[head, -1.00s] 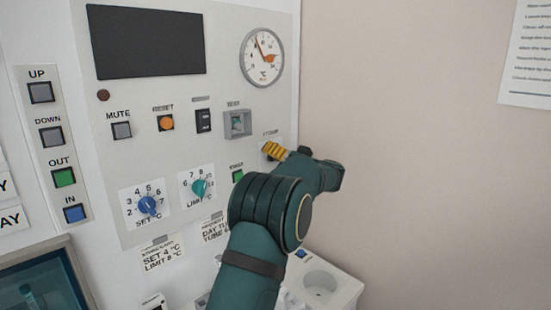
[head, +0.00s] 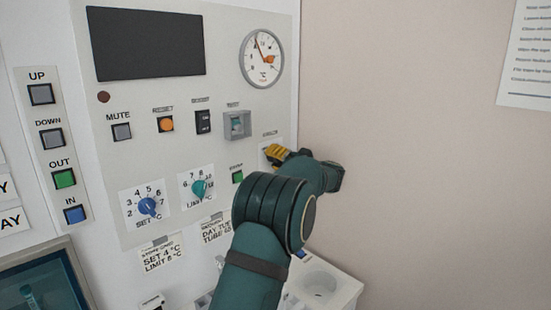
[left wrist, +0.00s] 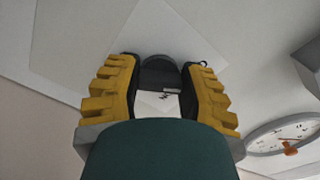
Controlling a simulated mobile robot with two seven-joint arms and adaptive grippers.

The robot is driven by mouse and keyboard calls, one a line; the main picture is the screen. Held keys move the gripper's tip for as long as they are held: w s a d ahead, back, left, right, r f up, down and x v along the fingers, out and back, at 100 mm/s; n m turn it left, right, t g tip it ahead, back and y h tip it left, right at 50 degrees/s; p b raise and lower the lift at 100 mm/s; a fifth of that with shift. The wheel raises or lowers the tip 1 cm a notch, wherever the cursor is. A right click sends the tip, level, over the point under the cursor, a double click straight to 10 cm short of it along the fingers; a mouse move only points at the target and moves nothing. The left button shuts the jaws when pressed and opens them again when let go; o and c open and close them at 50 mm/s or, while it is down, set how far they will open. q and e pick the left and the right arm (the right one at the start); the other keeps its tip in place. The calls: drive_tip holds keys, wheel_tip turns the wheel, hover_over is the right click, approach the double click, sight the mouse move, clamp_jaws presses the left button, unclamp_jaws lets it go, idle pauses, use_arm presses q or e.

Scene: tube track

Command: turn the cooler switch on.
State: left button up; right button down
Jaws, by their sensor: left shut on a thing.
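The cooler switch (left wrist: 160,75) is a dark rounded knob on a white plate in the left wrist view, between the yellow fingers. In the head view my gripper hides it, at the right edge of the grey control panel (head: 215,70); the small label above it is too blurred to read surely. My left gripper (head: 273,154) has its yellow fingertips at that place on the panel. In the left wrist view the left gripper (left wrist: 160,64) is shut on the switch, one finger on each side. My right gripper is in neither view.
A round gauge (head: 262,58) sits above the gripper. The blue set knob (head: 148,206), teal limit knob (head: 199,188), a black rocker switch (head: 203,121) and several push buttons share the panel. A white unit (head: 322,284) stands below.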

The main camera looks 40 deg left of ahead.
use_arm(q)
drive_tip(key=m+p, duration=0.1)
drive_tip(key=m, duration=0.3)
drive_tip(key=shift+r+m+p, duration=0.2)
drive_tip(key=shift+m+p, duration=0.1)
drive_tip(key=shift+p, duration=0.1)
drive_tip(key=m+p, duration=0.2)
drive_tip(key=m, duration=0.1)
drive_tip(key=shift+r+m+p, duration=0.1)
drive_tip(key=shift+m+p, duration=0.2)
drive_tip(key=shift+m, duration=0.1)
drive_tip(key=m+p, duration=0.3)
drive_tip(key=shift+m, duration=0.4)
drive_tip(key=shift+m+p, duration=0.85)
drive_tip(key=shift+m, duration=0.05)
drive_tip(key=o, duration=1.2)
drive_tip(key=shift+a, duration=0.1)
drive_tip(key=s+d, duration=0.1)
drive_tip(key=d, duration=1.1)
